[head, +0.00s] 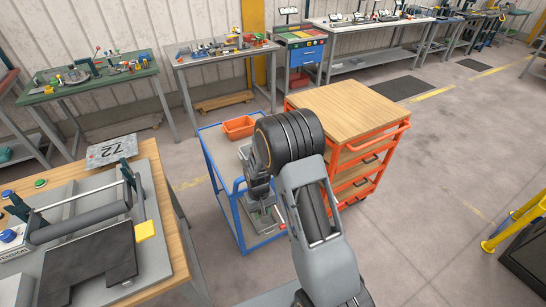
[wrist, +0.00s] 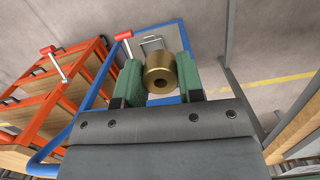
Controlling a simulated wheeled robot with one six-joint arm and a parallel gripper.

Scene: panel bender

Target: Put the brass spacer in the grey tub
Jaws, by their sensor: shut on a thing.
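The brass spacer (wrist: 160,72), a short cylinder with a hole through it, is held between the green jaw pads of my gripper (wrist: 160,82) in the wrist view. In the head view my gripper (head: 262,203) hangs over the near part of the blue trolley; the spacer cannot be made out there. A grey container (head: 244,153), possibly the grey tub, stands on the trolley beside the orange bin, partly hidden by my arm. A small light grey shape (wrist: 151,43) shows beyond the spacer in the wrist view; I cannot tell if it is the tub.
The blue trolley (head: 214,145) carries an orange bin (head: 238,127). An orange cart with a wooden top (head: 345,112) stands close on its right. A wooden bench with a bending machine (head: 90,225) is at left. Red-handled tools (wrist: 123,35) show near the trolley.

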